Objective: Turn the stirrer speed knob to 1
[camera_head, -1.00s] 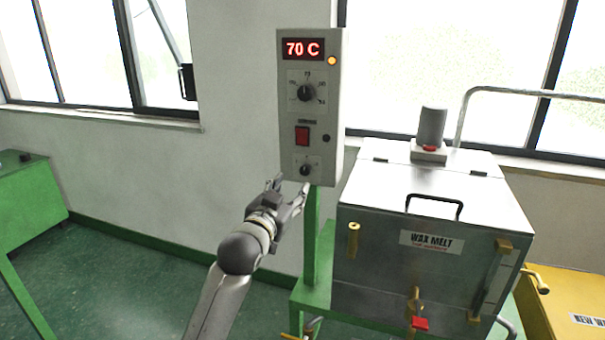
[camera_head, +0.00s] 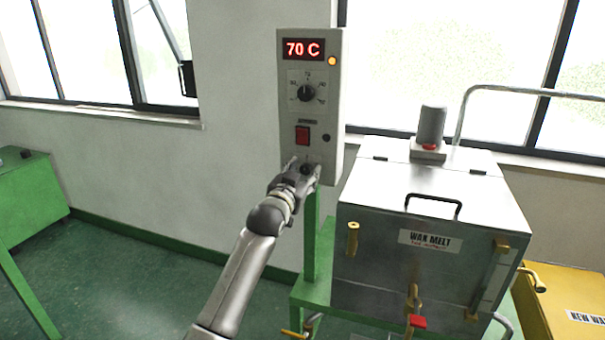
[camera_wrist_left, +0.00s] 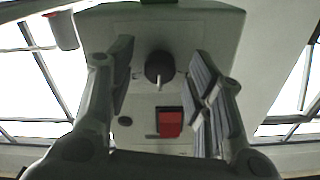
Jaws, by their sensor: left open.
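The control box (camera_head: 289,112) stands on a green post, with a red 70 C display at its top. Its lowest knob (camera_wrist_left: 159,66), dark and round with a white pointer, shows in the left wrist view. There the pointer points down in the picture, toward the side of the red switch (camera_wrist_left: 170,123). My left gripper (camera_head: 304,167) is at the lower part of the box and largely covers that knob in the head view. In the wrist view its open fingers are on either side of the knob, with gaps showing. The scale numbers are not readable. My right gripper is not in view.
A larger knob (camera_head: 306,92) and a red rocker switch (camera_head: 302,135) are higher on the box. The metal wax melt tank (camera_head: 378,238) stands close on the right. A green table (camera_head: 30,200) is at the far left.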

